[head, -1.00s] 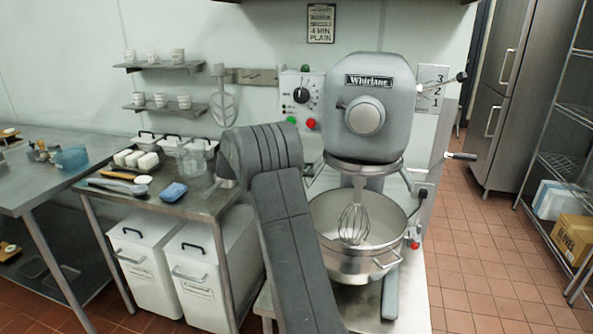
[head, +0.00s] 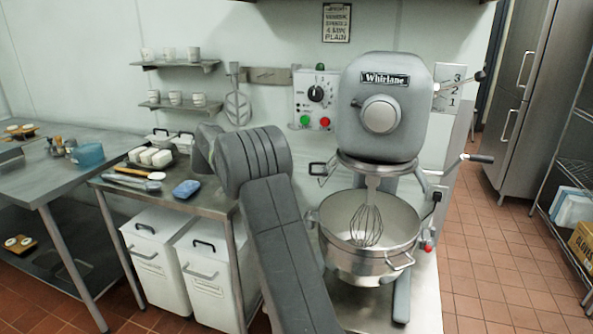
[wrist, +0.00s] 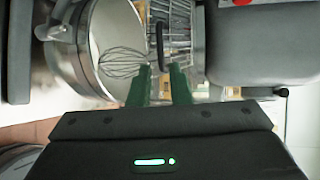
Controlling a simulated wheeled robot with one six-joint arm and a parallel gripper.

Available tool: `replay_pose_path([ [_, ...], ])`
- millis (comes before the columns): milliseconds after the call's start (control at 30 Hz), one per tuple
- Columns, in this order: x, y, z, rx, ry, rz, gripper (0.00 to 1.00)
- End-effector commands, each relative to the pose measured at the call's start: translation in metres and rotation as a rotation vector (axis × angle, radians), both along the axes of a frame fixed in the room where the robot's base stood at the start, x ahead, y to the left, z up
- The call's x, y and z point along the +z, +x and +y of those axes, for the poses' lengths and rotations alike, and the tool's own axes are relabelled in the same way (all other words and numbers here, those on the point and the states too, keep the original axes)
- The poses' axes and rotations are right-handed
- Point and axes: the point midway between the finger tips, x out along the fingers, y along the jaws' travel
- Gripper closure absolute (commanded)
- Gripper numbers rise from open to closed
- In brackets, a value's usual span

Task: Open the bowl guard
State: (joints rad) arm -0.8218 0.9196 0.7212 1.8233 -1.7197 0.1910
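The grey stand mixer (head: 376,115) holds a steel bowl (head: 345,255) with a wire whisk (head: 367,226) hanging in it. In the wrist view the bowl (wrist: 100,30) and whisk (wrist: 122,63) show at left. The bowl guard (wrist: 178,22) is a wire cage beside the bowl, with a black handle (wrist: 160,45). Contact is unclear. The head view does not show my gripper; my arm is in front.
A control box (head: 316,100) with a dial and green and red buttons is left of the mixer head. A lever (head: 475,158) sticks out at right. A side table (head: 215,203) holds trays and a blue sponge (head: 187,189). Open tiled floor (head: 490,270) lies at right.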

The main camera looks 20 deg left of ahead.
Motion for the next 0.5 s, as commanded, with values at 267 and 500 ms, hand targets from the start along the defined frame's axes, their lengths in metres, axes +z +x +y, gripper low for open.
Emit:
replay_pose_path([
  [267, 0.007, -0.019, 0.024, -0.001, -0.001, 0.001, 0.82],
  [500, 0.008, -0.020, 0.026, -0.001, -0.001, 0.001, 0.82],
])
